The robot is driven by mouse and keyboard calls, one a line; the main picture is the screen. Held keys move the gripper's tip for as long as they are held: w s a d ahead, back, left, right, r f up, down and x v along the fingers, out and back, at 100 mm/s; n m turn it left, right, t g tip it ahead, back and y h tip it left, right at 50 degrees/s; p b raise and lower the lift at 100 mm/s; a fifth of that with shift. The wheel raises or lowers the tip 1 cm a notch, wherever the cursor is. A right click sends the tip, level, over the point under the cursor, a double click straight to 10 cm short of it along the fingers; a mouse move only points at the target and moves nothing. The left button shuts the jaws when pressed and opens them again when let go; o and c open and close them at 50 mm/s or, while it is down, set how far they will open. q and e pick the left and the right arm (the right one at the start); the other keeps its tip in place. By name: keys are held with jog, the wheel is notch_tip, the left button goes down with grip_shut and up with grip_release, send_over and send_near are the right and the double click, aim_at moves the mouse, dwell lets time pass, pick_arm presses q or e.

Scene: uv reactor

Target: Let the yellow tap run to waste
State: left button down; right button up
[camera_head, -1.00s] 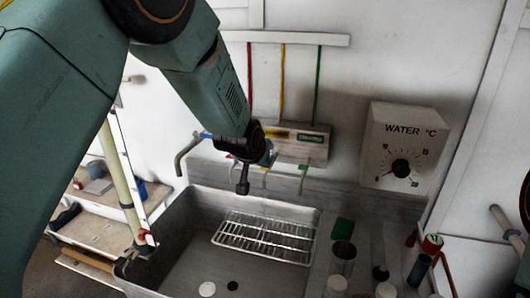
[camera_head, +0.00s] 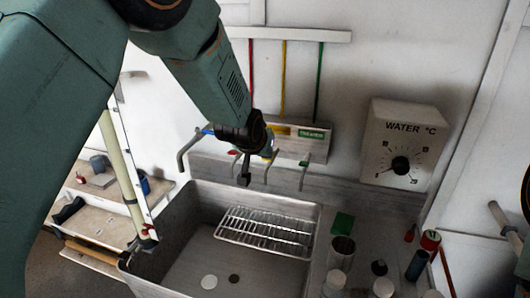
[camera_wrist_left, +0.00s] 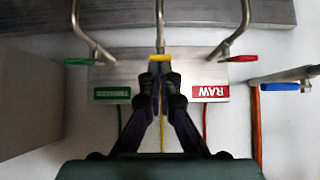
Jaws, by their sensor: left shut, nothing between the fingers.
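The yellow tap's lever (camera_wrist_left: 159,57) lies at the base of the middle spout (camera_wrist_left: 160,25) in the left wrist view. My left gripper (camera_wrist_left: 159,72) is shut and empty, its tips right at the lever; I cannot tell whether they touch it. In the head view my left gripper (camera_head: 244,179) hangs before the tap panel, above the back of the sink (camera_head: 173,226), and mostly hides the yellow lever. A spout (camera_head: 271,168) shows just right of it. I can make out no water stream. My right gripper is out of view.
A beaker (camera_head: 341,250) and several vessels stand right of the sink, below the water dial (camera_head: 401,150).

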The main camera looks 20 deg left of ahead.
pick_arm(q)
jog(key=shift+w+r+p, duration=0.1)
jog(key=shift+r+p, duration=0.5)
jog(key=s+r+p, duration=0.3)
jog(key=s+r, duration=0.2)
jog(key=r, duration=0.6)
jog(key=shift+p, duration=0.35)
jog(key=shift+s, duration=0.1)
